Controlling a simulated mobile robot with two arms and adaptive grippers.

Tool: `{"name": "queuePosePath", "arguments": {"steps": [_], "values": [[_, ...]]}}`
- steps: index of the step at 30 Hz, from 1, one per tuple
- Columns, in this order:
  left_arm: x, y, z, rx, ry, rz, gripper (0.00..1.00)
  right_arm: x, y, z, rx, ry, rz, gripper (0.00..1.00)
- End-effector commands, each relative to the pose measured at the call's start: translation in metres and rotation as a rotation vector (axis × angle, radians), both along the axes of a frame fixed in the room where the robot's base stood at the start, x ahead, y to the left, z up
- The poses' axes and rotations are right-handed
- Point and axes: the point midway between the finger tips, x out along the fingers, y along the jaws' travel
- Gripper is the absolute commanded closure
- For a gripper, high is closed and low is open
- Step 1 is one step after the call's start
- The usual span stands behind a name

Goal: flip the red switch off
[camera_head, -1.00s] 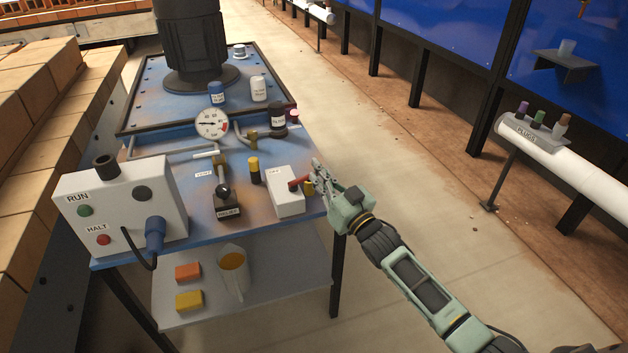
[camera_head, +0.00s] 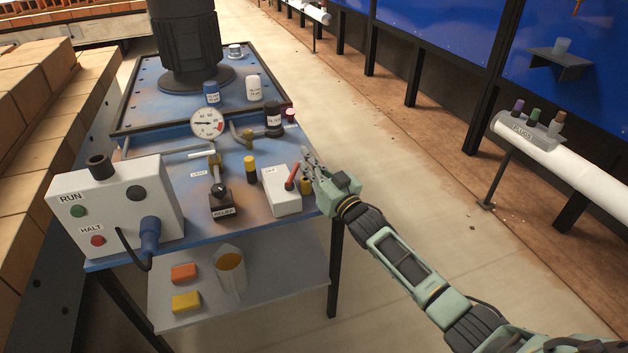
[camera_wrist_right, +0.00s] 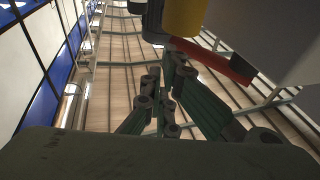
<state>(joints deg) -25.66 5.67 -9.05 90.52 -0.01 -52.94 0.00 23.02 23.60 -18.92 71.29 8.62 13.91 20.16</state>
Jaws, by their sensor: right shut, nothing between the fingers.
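The red switch is a lever (camera_head: 291,177) on a white box (camera_head: 282,203) at the near right edge of the blue bench. A label at the box's upper left appears to read OFF. The lever stands steeply, its tip leaning slightly right. My right gripper (camera_head: 307,161) is shut and empty, just right of the lever's tip; whether they touch is unclear. In the wrist view the red lever (camera_wrist_right: 214,60) lies beyond my shut fingers (camera_wrist_right: 163,100), beside a yellow cylinder (camera_wrist_right: 185,18). My left gripper is out of view.
A yellow-topped bottle (camera_head: 250,169) and the relief valve (camera_head: 220,204) stand left of the box. A small yellow item (camera_head: 306,185) is close by my right gripper. A RUN/HALT box (camera_head: 117,212) stands front left. The floor right of the bench is clear.

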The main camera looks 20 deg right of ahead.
Motion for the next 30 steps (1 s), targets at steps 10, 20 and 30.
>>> {"name": "queuePosePath", "arguments": {"steps": [10, 20, 30], "values": [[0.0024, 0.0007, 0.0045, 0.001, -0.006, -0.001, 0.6, 0.0033, 0.0017, 0.0007, 0.0, -0.001, 0.0, 1.0], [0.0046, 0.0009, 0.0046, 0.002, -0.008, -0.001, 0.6, 0.0034, 0.0017, 0.0007, 0.0, -0.002, 0.0, 1.0], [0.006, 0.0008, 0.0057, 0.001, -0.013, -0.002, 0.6, 0.0032, 0.0012, 0.0029, 0.0, -0.001, 0.0, 1.0]]}}
